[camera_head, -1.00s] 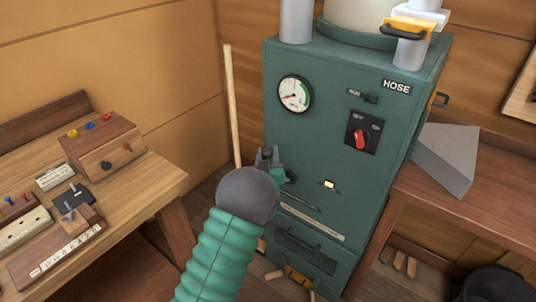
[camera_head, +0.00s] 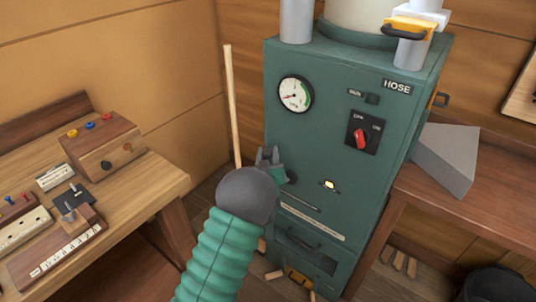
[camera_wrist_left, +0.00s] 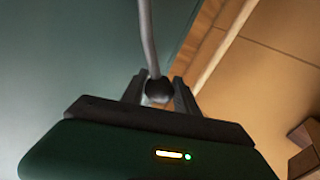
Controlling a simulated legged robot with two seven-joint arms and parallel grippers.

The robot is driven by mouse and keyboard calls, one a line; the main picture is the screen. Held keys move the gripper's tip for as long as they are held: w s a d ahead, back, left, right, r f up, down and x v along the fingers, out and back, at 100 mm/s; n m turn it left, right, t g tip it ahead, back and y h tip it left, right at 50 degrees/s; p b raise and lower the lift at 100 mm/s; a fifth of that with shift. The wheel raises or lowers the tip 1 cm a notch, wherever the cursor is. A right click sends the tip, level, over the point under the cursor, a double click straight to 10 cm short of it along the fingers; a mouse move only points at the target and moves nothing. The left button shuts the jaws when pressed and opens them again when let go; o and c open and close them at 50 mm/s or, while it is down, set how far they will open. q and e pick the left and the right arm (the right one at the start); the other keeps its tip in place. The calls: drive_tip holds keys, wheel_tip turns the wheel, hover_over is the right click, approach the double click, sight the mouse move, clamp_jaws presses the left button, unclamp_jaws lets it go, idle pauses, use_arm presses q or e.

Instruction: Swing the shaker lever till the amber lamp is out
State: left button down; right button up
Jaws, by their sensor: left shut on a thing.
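The green cabinet (camera_head: 330,140) stands in the middle of the head view. Its amber lamp (camera_head: 329,185) is lit, low on the front face. My left gripper (camera_head: 269,156) is at the cabinet's left side, left of the lamp. In the left wrist view the fingers (camera_wrist_left: 159,92) are shut around the dark round knob (camera_wrist_left: 158,88) of the shaker lever, whose grey rod (camera_wrist_left: 148,38) runs up from it. In the head view my gripper and forearm hide most of the lever. My right gripper is not in view.
A gauge (camera_head: 295,94) and a red rotary switch (camera_head: 362,139) are on the cabinet front. A pale pole (camera_head: 232,105) leans beside it. A workbench (camera_head: 150,184) with blocks is at left; a grey wedge (camera_head: 445,160) lies on the bench at right.

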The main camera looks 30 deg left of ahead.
use_arm(q)
drive_tip(key=shift+s+f, duration=0.15)
drive_tip(key=shift+f, duration=0.1)
drive_tip(key=shift+d+r+m+t+b, duration=0.25)
drive_tip(key=shift+d+m+t+b, duration=0.15)
drive_tip(key=shift+d+m+b, duration=0.6)
drive_tip(key=d+m+t+h+b, duration=0.3)
drive_tip(key=d+m+t+b, duration=0.3)
drive_tip(key=d+m+b, duration=0.2)
drive_tip(key=s+d+m, duration=0.1)
drive_tip(key=d+m, duration=0.1)
drive_tip(key=m, duration=0.2)
drive_tip(key=shift+d+f, duration=0.3)
drive_tip(key=shift+d, duration=0.05)
drive_tip(key=shift+d, duration=0.1)
drive_tip(key=c, duration=1.3)
unclamp_jaws()
drive_tip(key=o, duration=0.4)
drive_tip(key=shift+d+r+t, duration=0.1)
drive_tip(key=shift+r+t, duration=0.1)
drive_tip(key=shift+t, duration=0.1)
drive_tip(key=shift+c, duration=0.2)
